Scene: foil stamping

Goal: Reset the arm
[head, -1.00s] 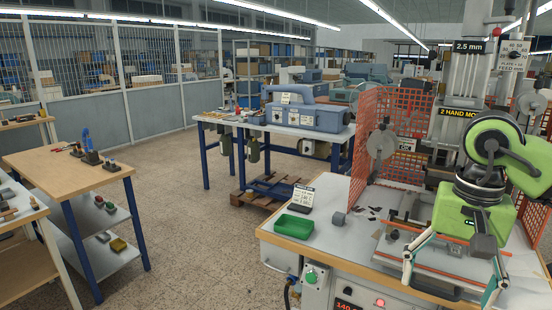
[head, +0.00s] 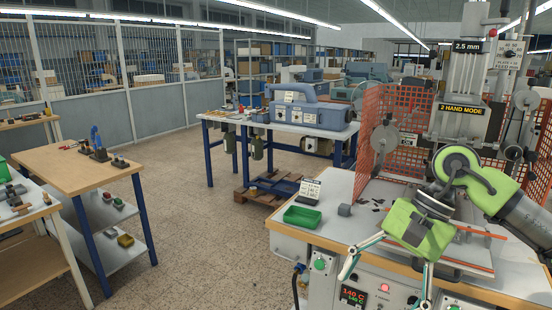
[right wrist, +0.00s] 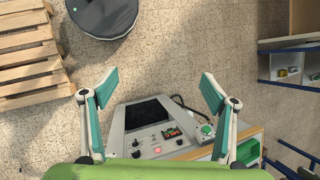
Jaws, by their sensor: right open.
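My right gripper (head: 386,286) hangs in front of the stamping press table (head: 330,184), at the lower right of the head view. Its green arm comes in from the right. The two fingers are spread wide with nothing between them. In the right wrist view the gripper (right wrist: 160,88) is also open and empty, with the floor and a control panel (right wrist: 152,125) behind the fingers. I cannot tell from these views how close the fingers are to the panel. My left gripper is not in view.
A wooden workbench (head: 75,170) is at left. Open floor (head: 190,220) lies between. A pallet (right wrist: 28,70) shows in the wrist view.

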